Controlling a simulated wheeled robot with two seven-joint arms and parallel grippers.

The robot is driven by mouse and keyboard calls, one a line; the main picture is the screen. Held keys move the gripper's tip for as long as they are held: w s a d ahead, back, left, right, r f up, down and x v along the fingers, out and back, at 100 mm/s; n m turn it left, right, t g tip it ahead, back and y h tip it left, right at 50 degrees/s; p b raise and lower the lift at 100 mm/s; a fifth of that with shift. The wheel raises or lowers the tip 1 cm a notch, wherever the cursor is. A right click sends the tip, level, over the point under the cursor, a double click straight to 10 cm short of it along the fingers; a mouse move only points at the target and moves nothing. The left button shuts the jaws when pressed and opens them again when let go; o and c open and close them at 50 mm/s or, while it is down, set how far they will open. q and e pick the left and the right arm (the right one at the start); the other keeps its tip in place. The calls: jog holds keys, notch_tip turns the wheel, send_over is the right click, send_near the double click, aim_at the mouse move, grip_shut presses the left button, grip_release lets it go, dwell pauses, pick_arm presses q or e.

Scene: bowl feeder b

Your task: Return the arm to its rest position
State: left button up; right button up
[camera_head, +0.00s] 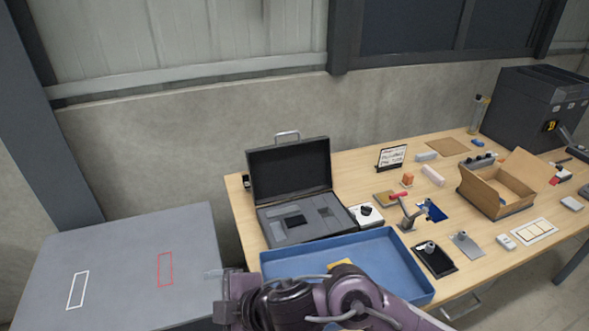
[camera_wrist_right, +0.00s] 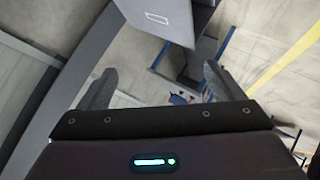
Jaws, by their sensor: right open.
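My right arm comes in from the bottom right of the head view and reaches across the front of the blue tray. Its right gripper (camera_head: 213,273) points left, near the right edge of the grey cabinet top. In the right wrist view the right gripper (camera_wrist_right: 157,82) has its two fingers wide apart with nothing between them. My left gripper does not show in either view.
The grey cabinet (camera_head: 120,262) has white and red outlines on its top. The wooden table (camera_head: 345,177) carries the blue tray (camera_head: 385,250), an open black case (camera_head: 290,170), a cardboard box (camera_head: 497,205) and small parts. A dark machine (camera_head: 535,105) stands at the back right.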

jog(key=w+d+m+t+h, duration=0.2)
jog(key=d+m+h, duration=0.1)
jog(key=d+m, duration=0.4)
jog(key=w+d+m+t+h, duration=0.2)
jog(key=d+m, duration=0.4)
jog(key=d, duration=0.3)
jog(key=s+d+f+m+g+h, duration=0.2)
jog(key=s+d+f+m+g, duration=0.25)
jog(key=d, duration=0.45)
jog(key=s+d+f+m+g+h, duration=0.1)
jog(key=s+d+f+m+h, duration=0.3)
jog(key=s+d, duration=0.45)
notch_tip(320, 180, down, 30)
jog(key=n+y+b, duration=0.1)
jog(key=n+b, duration=0.1)
jog(key=s+d+f+g+b, duration=0.2)
jog(key=s+d+f, duration=0.1)
jog(key=s+f, duration=1.7)
notch_tip(320, 180, down, 3)
jog(key=shift+d+f, duration=0.2)
